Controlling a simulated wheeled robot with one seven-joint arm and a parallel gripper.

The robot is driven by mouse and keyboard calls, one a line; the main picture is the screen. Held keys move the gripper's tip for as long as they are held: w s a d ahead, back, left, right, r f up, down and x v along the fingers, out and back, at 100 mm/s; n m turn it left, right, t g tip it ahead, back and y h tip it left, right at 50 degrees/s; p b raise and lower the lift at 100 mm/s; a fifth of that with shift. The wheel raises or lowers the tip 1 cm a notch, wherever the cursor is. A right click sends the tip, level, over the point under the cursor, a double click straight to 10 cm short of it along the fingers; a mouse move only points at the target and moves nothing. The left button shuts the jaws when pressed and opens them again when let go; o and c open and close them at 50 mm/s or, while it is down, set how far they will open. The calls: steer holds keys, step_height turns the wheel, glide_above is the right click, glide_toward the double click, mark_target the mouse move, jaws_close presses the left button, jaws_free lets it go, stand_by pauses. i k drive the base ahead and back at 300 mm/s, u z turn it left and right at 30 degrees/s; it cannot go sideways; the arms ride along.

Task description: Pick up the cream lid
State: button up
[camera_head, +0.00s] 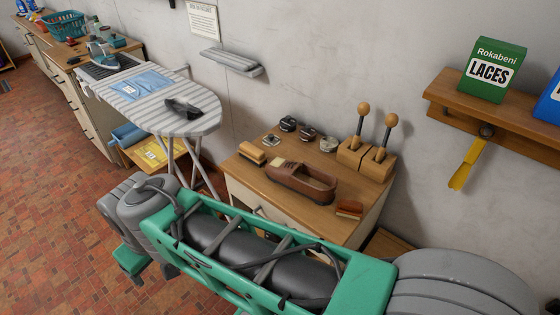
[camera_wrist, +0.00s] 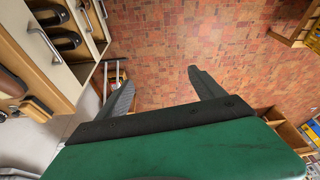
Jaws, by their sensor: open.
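Several small round tins or lids stand at the back of the wooden shoe-care cabinet top in the head view. The palest, a cream-grey round piece (camera_head: 328,144), is right of two darker ones and may be the cream lid; it is too small to be sure. A small flat pale piece (camera_head: 271,141) lies left of them. My gripper (camera_wrist: 160,80) is open in the wrist view, with nothing between its fingers and the tiled floor beyond. No cream lid is clear in the wrist view.
A brown shoe (camera_head: 300,181), a brush (camera_head: 252,153) and two round-knobbed shoe stretchers (camera_head: 366,155) crowd the cabinet top. An ironing board (camera_head: 150,98) stands left. A wall shelf (camera_head: 455,100) holds a green laces box (camera_head: 492,70). The wrist view shows an open drawer (camera_wrist: 94,22) with dark shoes.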

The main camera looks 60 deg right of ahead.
mark_target(271, 140)
steer(key=u, duration=0.6)
steer(key=i, duration=0.6)
steer(key=z, duration=3.35)
